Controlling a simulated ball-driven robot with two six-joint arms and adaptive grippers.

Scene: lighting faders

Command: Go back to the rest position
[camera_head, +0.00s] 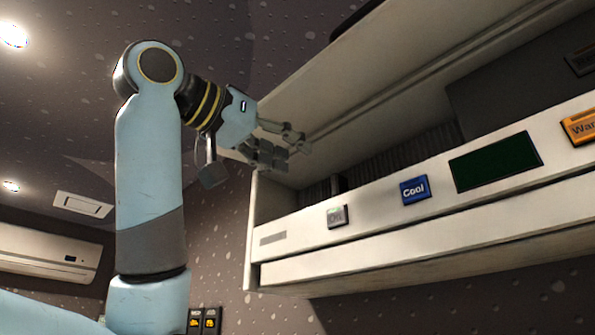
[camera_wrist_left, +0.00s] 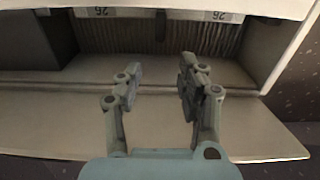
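My left arm rises on the left of the head view, and its gripper (camera_head: 281,147) is up by the left end of a white wall console. In the left wrist view the two fingers of the left gripper (camera_wrist_left: 159,88) stand apart with nothing between them. The console's shelf and ribbed back show behind them. The console (camera_head: 365,221) carries a grey button (camera_head: 337,216), a blue "Cool" button (camera_head: 415,190), a dark green display (camera_head: 495,162) and an orange button (camera_head: 580,127) on its front. My right gripper is in neither view.
The console's raised upper panel (camera_head: 400,75) slopes above the left gripper, close to it. A wall air conditioner (camera_head: 48,252) hangs at the far left. Small switches (camera_head: 204,321) sit low on the wall. Open room lies between the arm and the air conditioner.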

